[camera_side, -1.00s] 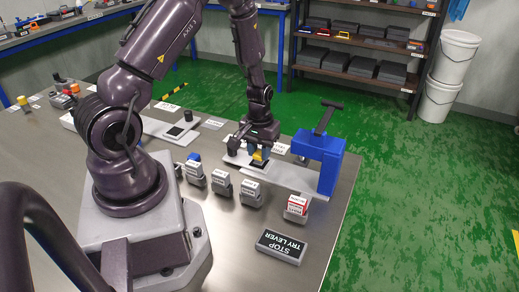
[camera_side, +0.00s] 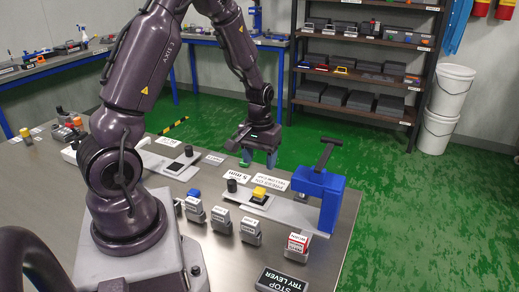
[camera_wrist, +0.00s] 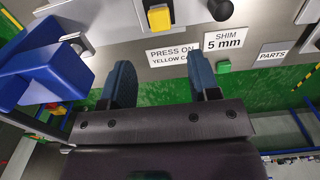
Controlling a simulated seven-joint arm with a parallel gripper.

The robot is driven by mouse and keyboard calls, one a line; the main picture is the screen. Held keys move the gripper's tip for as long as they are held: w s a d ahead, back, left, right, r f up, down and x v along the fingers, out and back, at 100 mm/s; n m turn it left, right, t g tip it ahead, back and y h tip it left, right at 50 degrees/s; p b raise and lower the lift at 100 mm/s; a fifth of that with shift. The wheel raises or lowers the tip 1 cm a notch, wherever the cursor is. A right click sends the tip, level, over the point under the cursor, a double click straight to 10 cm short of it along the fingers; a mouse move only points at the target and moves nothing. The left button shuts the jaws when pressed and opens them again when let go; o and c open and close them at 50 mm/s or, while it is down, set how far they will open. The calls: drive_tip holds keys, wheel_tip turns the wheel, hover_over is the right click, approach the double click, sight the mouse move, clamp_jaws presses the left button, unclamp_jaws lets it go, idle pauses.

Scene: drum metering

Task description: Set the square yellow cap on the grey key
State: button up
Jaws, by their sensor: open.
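The square yellow cap (camera_side: 259,192) sits on a dark square spot of the light grey plate (camera_side: 288,211), beside the blue lever press. It also shows at the top of the wrist view (camera_wrist: 159,18), with a dark edge beside it. No bare grey key shows; whether one lies under the cap, and whether the cap is fully seated, I cannot tell. My gripper (camera_side: 258,160) is raised behind the plate, apart from the cap. In the wrist view its two blue fingers (camera_wrist: 162,82) are spread with nothing between them.
The blue press (camera_side: 319,198) with its dark lever stands right of the cap. A black knob (camera_side: 232,186) stands left of it. Labels (camera_wrist: 168,54) lie behind the plate. Several grey labelled blocks (camera_side: 221,220) line the front. Another plate (camera_side: 163,160) lies left.

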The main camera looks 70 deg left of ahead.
drive_tip(key=s+d+r+m+t, duration=0.1)
drive_tip(key=d+r+m+t, duration=0.1)
drive_tip(key=d+r, duration=0.45)
drive_tip(key=s+d+r+m+t, duration=0.1)
drive_tip(key=d+r+m, duration=0.25)
drive_tip(key=r, duration=0.65)
drive_tip(key=s+d+r+m+t, duration=0.2)
drive_tip(key=s+d+r+m, duration=0.1)
drive_tip(key=s+d+r, duration=0.3)
drive_tip(key=shift+s+d+t, duration=0.3)
drive_tip(key=shift+s+d, duration=0.3)
drive_tip(key=shift+s, duration=0.55)
